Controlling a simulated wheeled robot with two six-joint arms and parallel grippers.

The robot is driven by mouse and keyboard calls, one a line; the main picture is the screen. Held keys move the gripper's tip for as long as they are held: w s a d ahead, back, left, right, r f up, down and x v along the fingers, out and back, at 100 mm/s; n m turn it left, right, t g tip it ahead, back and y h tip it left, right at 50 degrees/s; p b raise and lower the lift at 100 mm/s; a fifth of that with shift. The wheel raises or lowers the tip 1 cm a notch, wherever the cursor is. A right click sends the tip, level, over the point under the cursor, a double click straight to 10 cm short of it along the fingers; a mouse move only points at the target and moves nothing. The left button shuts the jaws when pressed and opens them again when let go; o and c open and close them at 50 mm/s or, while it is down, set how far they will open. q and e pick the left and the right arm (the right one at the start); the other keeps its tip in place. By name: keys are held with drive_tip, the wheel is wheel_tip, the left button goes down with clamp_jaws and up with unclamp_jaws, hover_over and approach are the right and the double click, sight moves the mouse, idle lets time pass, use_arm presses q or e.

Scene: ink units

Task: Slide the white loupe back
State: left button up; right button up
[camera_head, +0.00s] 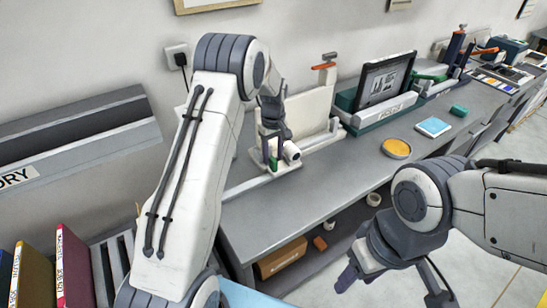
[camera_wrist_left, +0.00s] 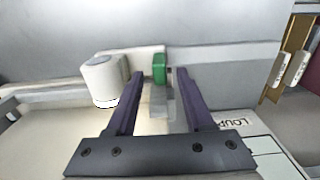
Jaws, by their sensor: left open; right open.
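The white loupe (camera_head: 291,152) is a short white cylinder on a pale unit on the grey bench, and it shows large in the left wrist view (camera_wrist_left: 102,80). A small green tab (camera_wrist_left: 159,68) stands beside it; the tab also shows in the head view (camera_head: 273,163). My left gripper (camera_head: 268,158) is open over the unit. In the left wrist view its two dark fingers (camera_wrist_left: 157,78) reach either side of the tab, with gaps visible; whether they touch it I cannot tell. My right gripper (camera_head: 392,284) is open and empty in front of the bench.
A teal unit with a dark screen (camera_head: 384,82) stands to the right on the bench. A yellow round dish (camera_head: 397,148) and a light blue pad (camera_head: 433,127) lie near the front edge. The bench top between the loupe unit and dish is clear.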

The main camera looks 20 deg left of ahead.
use_arm(q)
drive_tip(key=shift+f, duration=1.5)
clamp_jaws()
drive_tip(key=shift+r, duration=0.1)
